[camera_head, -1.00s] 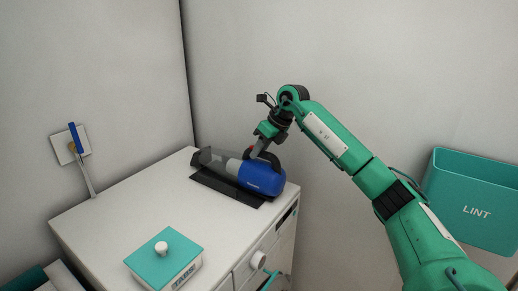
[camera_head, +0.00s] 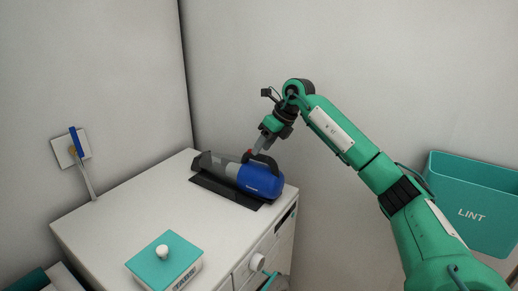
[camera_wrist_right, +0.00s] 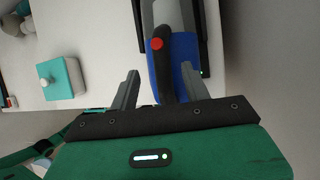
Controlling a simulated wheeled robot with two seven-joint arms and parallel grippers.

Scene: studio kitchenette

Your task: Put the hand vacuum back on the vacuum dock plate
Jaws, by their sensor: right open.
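The hand vacuum (camera_head: 258,182), with a blue body, grey clear front and black handle, lies on the black vacuum dock plate (camera_head: 222,192) on the white cabinet top. My right gripper (camera_head: 257,152) is above the vacuum's handle. In the right wrist view, its fingers (camera_wrist_right: 159,73) are spread apart, one on each side of the black handle (camera_wrist_right: 162,65), with gaps between. My left gripper is not in view.
A teal-lidded box (camera_head: 165,258) with a white knob stands at the cabinet's front. A brush-like tool (camera_head: 82,160) leans by a wall plate at left. A teal LINT bin (camera_head: 470,200) is at right. The cabinet top left of the plate is clear.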

